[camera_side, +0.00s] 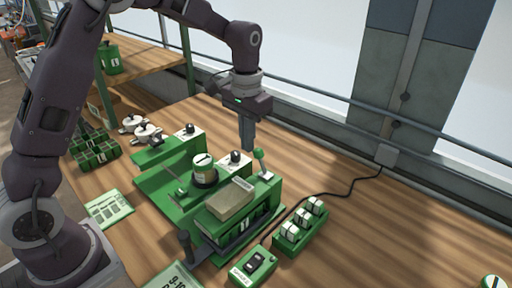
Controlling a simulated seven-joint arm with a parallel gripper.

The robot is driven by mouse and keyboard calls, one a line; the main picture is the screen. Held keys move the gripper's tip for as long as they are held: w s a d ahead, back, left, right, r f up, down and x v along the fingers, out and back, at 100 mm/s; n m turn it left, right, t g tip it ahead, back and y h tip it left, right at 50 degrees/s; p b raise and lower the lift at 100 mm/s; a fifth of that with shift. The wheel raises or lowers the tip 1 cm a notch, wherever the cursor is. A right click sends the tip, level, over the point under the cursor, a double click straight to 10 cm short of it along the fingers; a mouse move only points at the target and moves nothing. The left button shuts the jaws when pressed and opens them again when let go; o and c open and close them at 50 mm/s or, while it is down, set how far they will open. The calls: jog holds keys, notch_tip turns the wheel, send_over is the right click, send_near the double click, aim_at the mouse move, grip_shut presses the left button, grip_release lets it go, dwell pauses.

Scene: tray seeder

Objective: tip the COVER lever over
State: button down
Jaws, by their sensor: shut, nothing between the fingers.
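A lever with a green knob (258,154) stands at the back right of the green seeder machine (180,205), on a pale mount. It leans slightly to the left. No COVER label can be read at this size, so I cannot confirm that this is the COVER lever. My gripper (248,149) points down, shut and empty, just left of the knob. I cannot tell whether they touch. A dark lever or handle (185,241) shows at the machine's front left corner.
A tan block (231,199) and a round pot (204,170) sit on the machine. A green switch box (252,266) and a rack of white-topped rolls (299,226) stand at the front, with a black cable (345,194) running right. The wooden bench at right is mostly clear.

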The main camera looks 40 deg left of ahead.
aim_at(257, 148)
jog(key=shift+f, duration=0.35)
jog(key=shift+d, duration=0.1)
jog(key=shift+d, duration=1.4)
jog(key=shift+d, duration=1.1)
jog(key=shift+a+r, duration=0.2)
jog(key=shift+r, duration=0.8)
jog(key=shift+a+r, duration=0.25)
jog(key=shift+r, duration=0.8)
jog(key=shift+a+r, duration=0.2)
jog(key=shift+r, duration=0.8)
